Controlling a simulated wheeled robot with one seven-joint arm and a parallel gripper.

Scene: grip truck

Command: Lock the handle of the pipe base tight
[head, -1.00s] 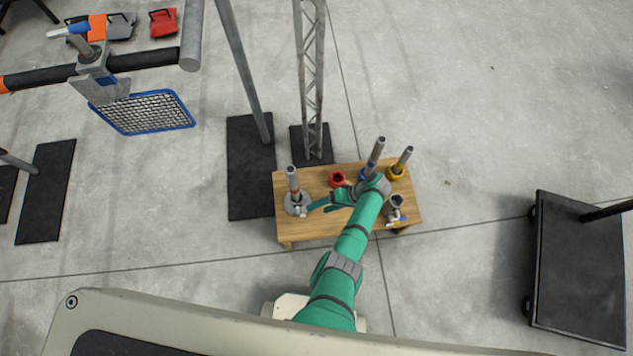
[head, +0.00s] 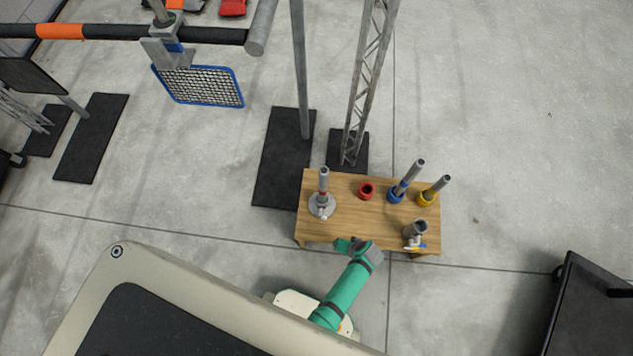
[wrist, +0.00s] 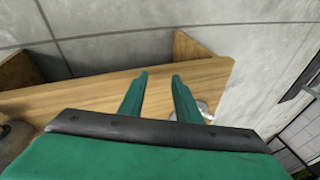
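The pipe base (head: 315,211) is a round grey foot at the left end of the wooden table, with a grey pipe (head: 323,181) standing upright in it. Its small pale handle (head: 323,213) is on the near side; I cannot tell how tight it is. My gripper (head: 337,243) is at the table's front edge, nearer than the base and apart from it, with its fingers pointing left. In the wrist view my gripper (wrist: 160,76) has two green fingers apart with nothing between them. A pale round part, partly hidden behind the right finger, cannot be identified for certain.
The wooden table (head: 345,225) also holds a red ring (head: 366,190), a blue holder with a pipe (head: 397,195), a yellow holder (head: 426,198) and a grey clamp (head: 415,231). A lattice truss (head: 368,90) and a post (head: 300,70) stand behind.

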